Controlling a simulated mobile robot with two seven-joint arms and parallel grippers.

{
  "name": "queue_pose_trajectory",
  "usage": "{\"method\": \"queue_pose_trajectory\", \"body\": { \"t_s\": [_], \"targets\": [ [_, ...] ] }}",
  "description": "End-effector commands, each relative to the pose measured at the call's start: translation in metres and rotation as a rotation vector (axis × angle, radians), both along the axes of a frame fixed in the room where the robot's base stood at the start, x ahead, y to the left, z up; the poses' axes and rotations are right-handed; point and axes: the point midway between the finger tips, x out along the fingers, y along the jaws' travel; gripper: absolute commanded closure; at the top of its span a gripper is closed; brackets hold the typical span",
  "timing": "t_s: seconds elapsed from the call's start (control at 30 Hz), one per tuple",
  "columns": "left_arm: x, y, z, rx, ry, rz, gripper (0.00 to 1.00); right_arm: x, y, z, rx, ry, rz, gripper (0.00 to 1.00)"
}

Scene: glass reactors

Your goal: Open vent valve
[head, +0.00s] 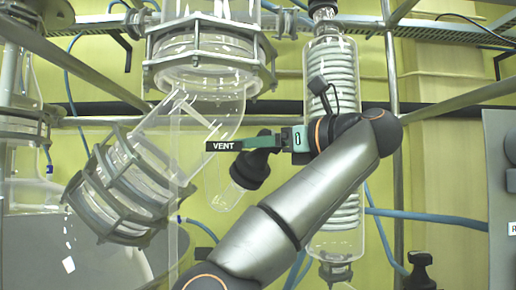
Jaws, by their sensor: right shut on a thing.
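The vent valve has a green lever handle (263,142) with a black label reading VENT (222,146) at its left end. The lever lies nearly level, running left to right. Its black valve body (250,170) sits just below it, over a short glass tube end (224,196). My right gripper (288,139) is shut on the right end of the lever, and my arm reaches up to it from the bottom. The fingertips are small, and the exact contact is partly hidden. My left gripper is not in view.
A glass condenser with a coil (334,75) stands right behind my right gripper. Large flanged glass pipework (205,60) fills the upper left, with an angled flanged joint (122,190) below. Metal frame bars and blue hoses (430,217) surround the area. A grey panel (500,180) stands at the right edge.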

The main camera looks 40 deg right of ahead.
Motion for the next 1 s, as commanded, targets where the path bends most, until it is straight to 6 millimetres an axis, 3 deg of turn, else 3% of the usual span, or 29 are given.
{"method": "queue_pose_trajectory", "body": {
  "t_s": [0.5, 0.7, 1.0],
  "targets": [
    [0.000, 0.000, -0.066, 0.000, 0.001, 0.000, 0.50, -0.006, 0.009, -0.006, -0.341, -0.035, 0.343, 0.94],
    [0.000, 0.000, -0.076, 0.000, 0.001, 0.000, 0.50, -0.007, 0.011, -0.005, -0.465, -0.045, 0.468, 0.94],
    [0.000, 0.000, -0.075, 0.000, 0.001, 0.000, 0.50, -0.008, 0.014, -0.005, -0.580, -0.051, 0.581, 0.94]
  ]
}}
